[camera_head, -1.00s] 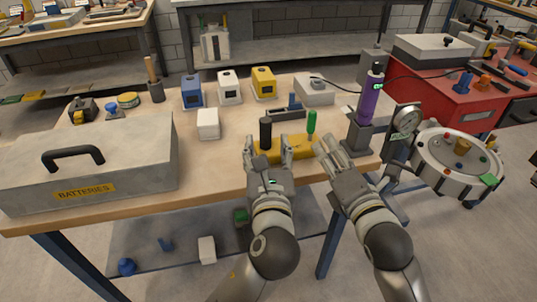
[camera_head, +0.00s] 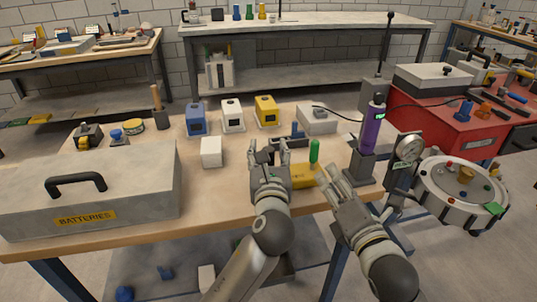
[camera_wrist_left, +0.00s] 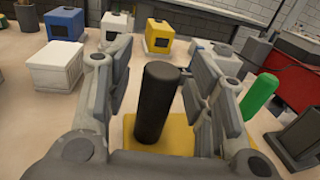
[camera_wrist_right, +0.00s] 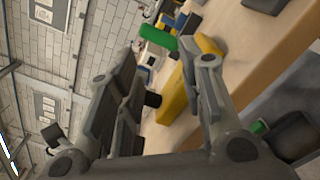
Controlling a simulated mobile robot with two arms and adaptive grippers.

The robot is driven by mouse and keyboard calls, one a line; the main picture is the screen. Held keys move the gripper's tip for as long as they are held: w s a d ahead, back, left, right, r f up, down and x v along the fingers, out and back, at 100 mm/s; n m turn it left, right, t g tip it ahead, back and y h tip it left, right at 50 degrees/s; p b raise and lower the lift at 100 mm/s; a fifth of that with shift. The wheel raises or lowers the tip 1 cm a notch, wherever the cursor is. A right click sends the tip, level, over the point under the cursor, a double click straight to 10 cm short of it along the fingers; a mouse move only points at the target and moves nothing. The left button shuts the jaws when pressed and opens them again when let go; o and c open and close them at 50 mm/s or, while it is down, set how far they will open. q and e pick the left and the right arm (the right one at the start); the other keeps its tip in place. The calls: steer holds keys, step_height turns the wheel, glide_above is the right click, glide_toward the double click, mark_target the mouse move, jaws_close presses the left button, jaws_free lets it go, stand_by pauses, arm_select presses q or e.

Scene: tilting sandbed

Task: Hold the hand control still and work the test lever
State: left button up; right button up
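The yellow base (camera_head: 302,176) sits near the table's front edge, with a black upright grip and a green handle (camera_head: 314,151) on it. I cannot tell which of these is the test lever. My left gripper (camera_head: 268,148) is open around the black grip (camera_wrist_left: 156,103), which stands between its fingers with gaps on both sides; in the head view the gripper hides most of it. My right gripper (camera_head: 330,177) is open and empty just right of the yellow base. In the right wrist view the yellow base (camera_wrist_right: 175,97) and green handle (camera_wrist_right: 158,38) show beyond its fingers.
A grey batteries case (camera_head: 90,190) fills the table's left. A white block (camera_head: 211,152) and blue, white and yellow boxes (camera_head: 266,111) stand behind. A purple cylinder (camera_head: 373,127) on a stand, a gauge (camera_head: 409,148) and a round drum (camera_head: 460,185) are at right.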

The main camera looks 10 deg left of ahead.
arm_select(q)
jaws_close()
arm_select(e)
steer(key=shift+w+a+r, duration=0.1)
steer(key=shift+w+a, duration=0.05)
steer(key=c, duration=0.5)
steer(key=w+a+r+m, duration=0.1)
steer(key=a, duration=0.1)
steer(key=w+a+r+m+g, duration=0.1)
steer(key=w+m, duration=0.1)
steer(key=w+a+r+m+g+y, duration=0.1)
steer(key=a+m, duration=0.1)
steer(key=shift+w+a+r, duration=0.25)
steer(key=shift+w+a, duration=0.05)
steer(key=shift+a, duration=0.05)
jaws_close()
steer(key=w+a+r+m+g+h, duration=0.2)
steer(key=w+a+r+m+g, duration=0.25)
steer(key=m, duration=0.55)
steer(key=s+d+r+m+g+h, duration=0.3)
steer(key=d+r+m+g+h, duration=0.25)
steer(key=m, duration=0.55)
step_height(320, 180, down, 8)
steer(key=d, duration=0.1)
steer(key=shift+w+d, duration=0.25)
steer(key=shift+f, duration=0.1)
